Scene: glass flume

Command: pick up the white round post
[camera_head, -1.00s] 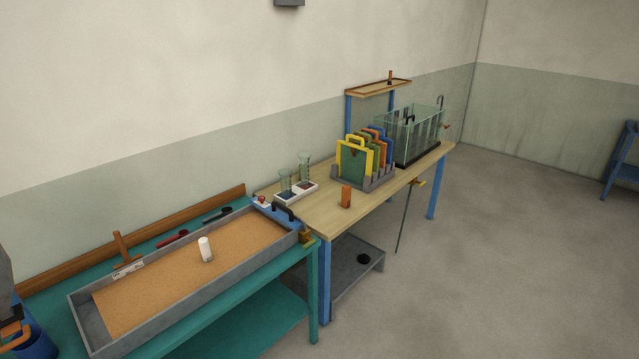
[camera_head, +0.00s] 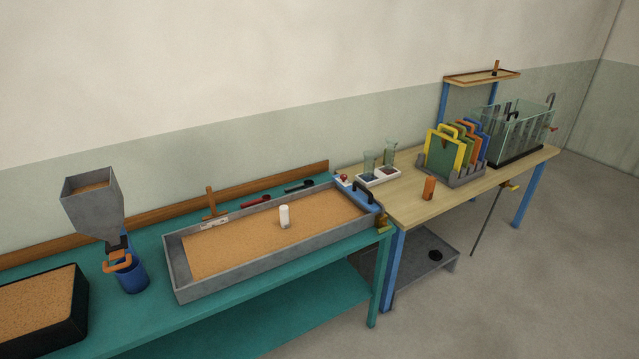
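The white round post (camera_head: 284,217) stands upright on the sand in the long grey tray (camera_head: 174,264), a little right of the tray's middle. The tray lies on the teal bench (camera_head: 240,335). Nothing touches the post and it is fully in sight. Neither of my grippers shows in the head view.
A grey hopper (camera_head: 95,213), a blue cup (camera_head: 130,275) and a black box of sand (camera_head: 75,310) are left of the tray. Tools lie behind it.

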